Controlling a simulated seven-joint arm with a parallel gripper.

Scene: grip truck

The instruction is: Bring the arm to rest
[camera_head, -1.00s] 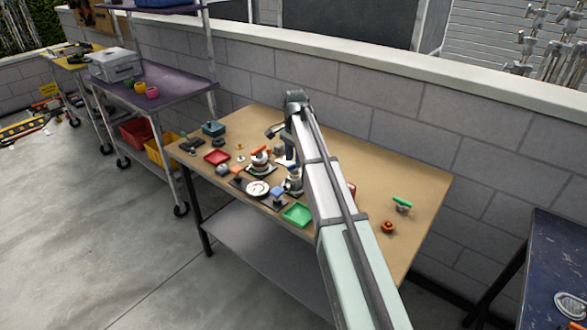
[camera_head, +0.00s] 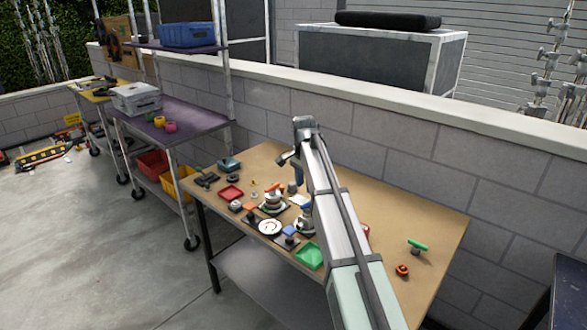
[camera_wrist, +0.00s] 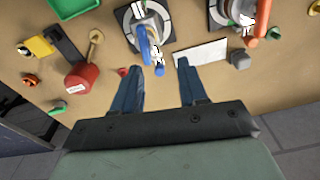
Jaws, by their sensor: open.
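My arm (camera_head: 338,215) reaches over the tan work table (camera_head: 425,215) in the head view, and its own links hide part of the tabletop. In the wrist view my gripper (camera_wrist: 168,72) is open, with its two blue-grey fingers apart and nothing between them. The fingertips point at the tabletop, close to a white flat piece (camera_wrist: 200,54) and a blue-handled device on a dark base (camera_wrist: 146,28). Whether the fingertips touch anything I cannot tell.
The table holds a red tray (camera_head: 231,192), a green tray (camera_head: 308,256), a white dial (camera_head: 270,227), a green-handled part (camera_head: 417,246) and an orange knob (camera_head: 402,270). A block wall (camera_head: 400,150) stands behind the table.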

